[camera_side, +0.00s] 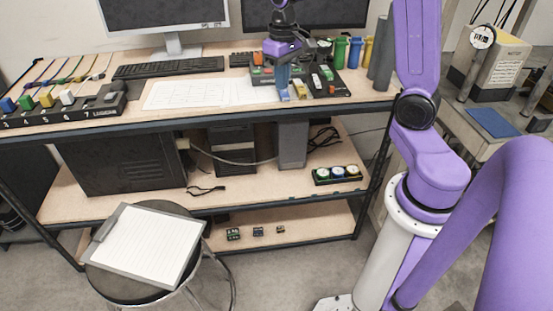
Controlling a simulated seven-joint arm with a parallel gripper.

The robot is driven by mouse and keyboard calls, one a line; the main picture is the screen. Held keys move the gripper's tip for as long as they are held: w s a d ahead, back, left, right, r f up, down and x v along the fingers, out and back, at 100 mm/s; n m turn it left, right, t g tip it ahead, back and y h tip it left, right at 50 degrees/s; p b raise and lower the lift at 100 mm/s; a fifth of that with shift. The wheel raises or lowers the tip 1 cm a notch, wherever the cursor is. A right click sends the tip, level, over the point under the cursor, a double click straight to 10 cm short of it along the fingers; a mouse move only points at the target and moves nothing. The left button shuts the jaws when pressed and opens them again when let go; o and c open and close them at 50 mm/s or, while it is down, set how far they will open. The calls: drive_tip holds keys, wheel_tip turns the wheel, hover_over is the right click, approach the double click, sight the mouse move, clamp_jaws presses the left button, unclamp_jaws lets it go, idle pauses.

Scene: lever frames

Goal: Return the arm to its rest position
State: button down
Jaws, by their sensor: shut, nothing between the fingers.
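Close to my gripper are a yellow part (300,90), white sheets (205,93), a keyboard (168,67), coloured cups (340,52) and a monitor (165,15). A numbered lever rack (62,110) lies at the left. A stool (150,285) holds a clipboard (148,245).

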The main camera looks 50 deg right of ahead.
drive_tip(key=s+a+n, duration=0.7)
drive_tip(key=s+a, duration=0.5)
drive_tip(key=s+a+f+n, duration=0.1)
drive_tip(key=s+n, duration=0.5)
drive_tip(key=s, duration=0.7)
drive_tip(key=shift+s, duration=0.15)
